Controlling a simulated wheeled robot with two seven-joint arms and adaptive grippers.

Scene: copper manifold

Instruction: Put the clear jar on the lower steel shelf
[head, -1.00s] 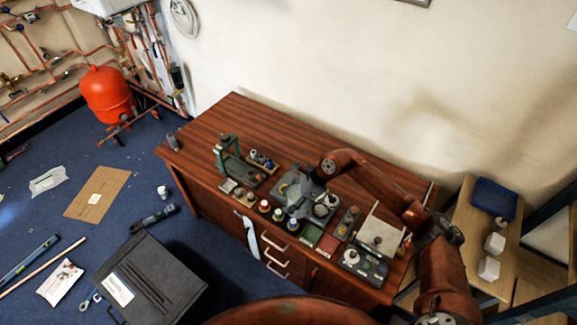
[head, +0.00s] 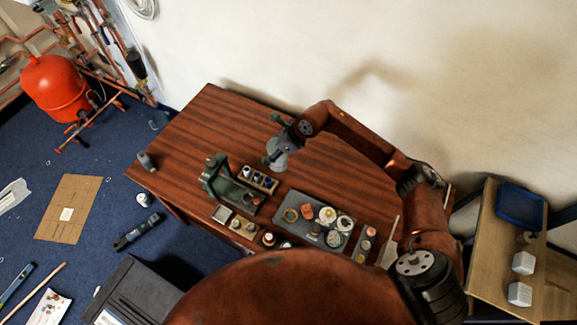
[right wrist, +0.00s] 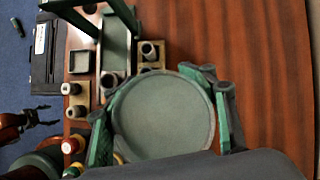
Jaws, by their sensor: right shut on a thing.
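My right gripper (head: 279,150) is above the bare far part of the wooden bench, behind the small items. In the right wrist view its green-padded fingers (right wrist: 162,112) are shut around a wide round jar (right wrist: 160,118), seen end-on as a grey-green disc with a raised rim. Its clearness is hard to tell there; in the head view it blends with the gripper. A dark-framed rack with a pale wooden board (head: 487,270) stands at the right; I cannot tell which level is the lower steel shelf. My left gripper (right wrist: 40,117) shows small in the right wrist view, fingers apart and empty.
The bench (head: 190,150) carries a green stand (head: 222,182), a small bottle rack (head: 258,180) and a grey tray (head: 285,228) of small parts. The board holds a blue tray (head: 520,207) and white blocks (head: 521,263).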

